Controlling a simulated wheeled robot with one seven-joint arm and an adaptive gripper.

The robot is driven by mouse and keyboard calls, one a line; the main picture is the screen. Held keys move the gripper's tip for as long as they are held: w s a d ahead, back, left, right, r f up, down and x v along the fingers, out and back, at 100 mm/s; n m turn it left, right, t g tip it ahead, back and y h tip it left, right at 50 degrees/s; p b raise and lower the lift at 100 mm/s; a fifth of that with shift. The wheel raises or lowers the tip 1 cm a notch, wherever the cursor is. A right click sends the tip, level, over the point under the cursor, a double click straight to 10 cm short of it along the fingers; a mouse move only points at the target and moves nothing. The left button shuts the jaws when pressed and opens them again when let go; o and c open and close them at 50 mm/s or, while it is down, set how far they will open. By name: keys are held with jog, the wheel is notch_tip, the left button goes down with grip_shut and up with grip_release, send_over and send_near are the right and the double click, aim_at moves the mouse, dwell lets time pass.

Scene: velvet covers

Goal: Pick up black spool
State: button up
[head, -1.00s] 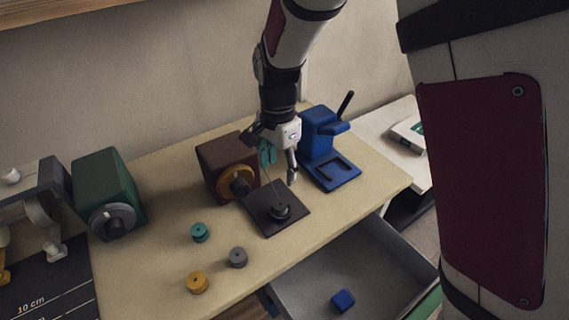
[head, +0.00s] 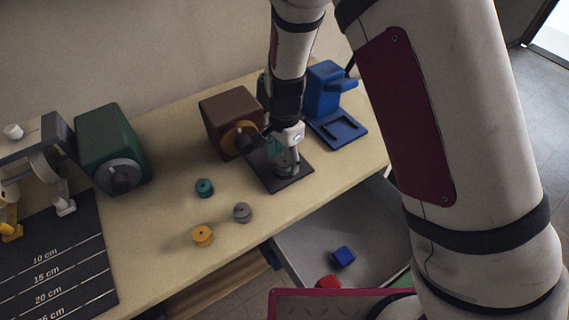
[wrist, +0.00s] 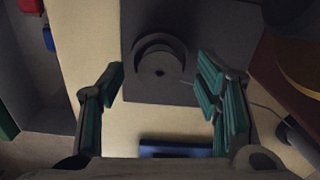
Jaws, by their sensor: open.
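The black spool (wrist: 160,58) lies on a dark square plate (wrist: 205,28) in the wrist view. My gripper (wrist: 160,68) is open, with one teal-padded finger on each side of the spool. No finger clearly touches it. In the head view my gripper (head: 285,156) points down over the plate (head: 270,180), and the fingers largely hide the spool. A thin line shows beside the spool in the wrist view.
A brown machine (head: 225,122) stands just left of the plate, and a blue stand (head: 335,100) to its right. Teal (head: 204,188), grey (head: 242,212) and yellow (head: 202,236) spools lie nearer the front. An open drawer (head: 310,250) holds a blue cube (head: 344,256).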

jog(key=shift+f, duration=0.45)
jog(key=c, duration=0.9)
jog(key=shift+r, duration=0.1)
